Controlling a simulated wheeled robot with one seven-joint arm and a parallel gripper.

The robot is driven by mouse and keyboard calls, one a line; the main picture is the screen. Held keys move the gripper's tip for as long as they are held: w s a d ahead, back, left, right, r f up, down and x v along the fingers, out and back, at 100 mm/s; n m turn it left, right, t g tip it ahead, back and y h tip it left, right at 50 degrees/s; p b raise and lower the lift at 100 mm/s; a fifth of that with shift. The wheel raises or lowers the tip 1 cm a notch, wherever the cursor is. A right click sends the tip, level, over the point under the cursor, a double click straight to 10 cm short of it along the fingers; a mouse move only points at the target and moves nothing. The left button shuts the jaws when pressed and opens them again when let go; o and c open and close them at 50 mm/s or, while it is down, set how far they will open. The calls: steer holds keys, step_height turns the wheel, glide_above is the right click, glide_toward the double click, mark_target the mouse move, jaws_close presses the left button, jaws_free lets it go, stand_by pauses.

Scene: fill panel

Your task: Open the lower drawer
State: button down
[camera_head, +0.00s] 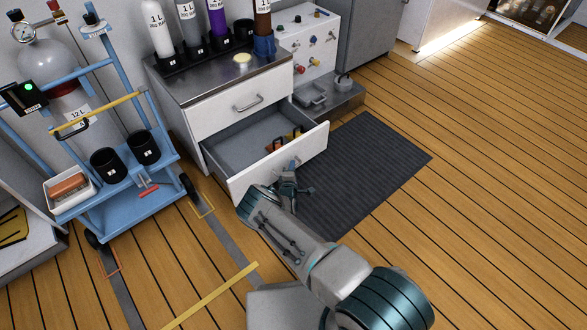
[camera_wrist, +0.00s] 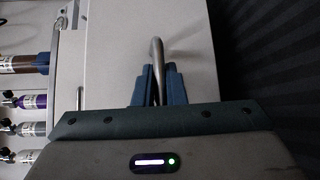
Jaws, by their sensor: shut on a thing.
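The lower drawer (camera_head: 236,179) of the white cabinet is pulled out, and its grey inside shows in the head view. Something orange and black lies inside near the front right. My gripper (camera_head: 292,178) is at the drawer's front panel in the head view. In the wrist view, my gripper (camera_wrist: 154,85) has its blue fingers shut on the drawer's metal handle (camera_wrist: 156,50). The drawer front (camera_wrist: 115,50) fills much of that view. The upper drawer (camera_head: 225,105) is shut, with its own handle (camera_head: 248,103).
A blue cart (camera_head: 120,185) with a gas cylinder and black cups stands left of the cabinet. Bottles stand on the cabinet top (camera_head: 215,77). A dark mat (camera_head: 365,165) lies on the wooden floor to the right. The floor further right is clear.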

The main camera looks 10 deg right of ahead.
steer(key=shift+s+a, duration=0.1)
steer(key=shift+s, duration=0.1)
steer(key=c, duration=1.5)
jaws_free()
steer(key=shift+a, duration=0.1)
steer(key=shift+d, duration=0.25)
steer(key=shift+p+v, duration=3.15)
steer(key=shift+v, duration=3.8)
steer(key=shift+r, duration=0.1)
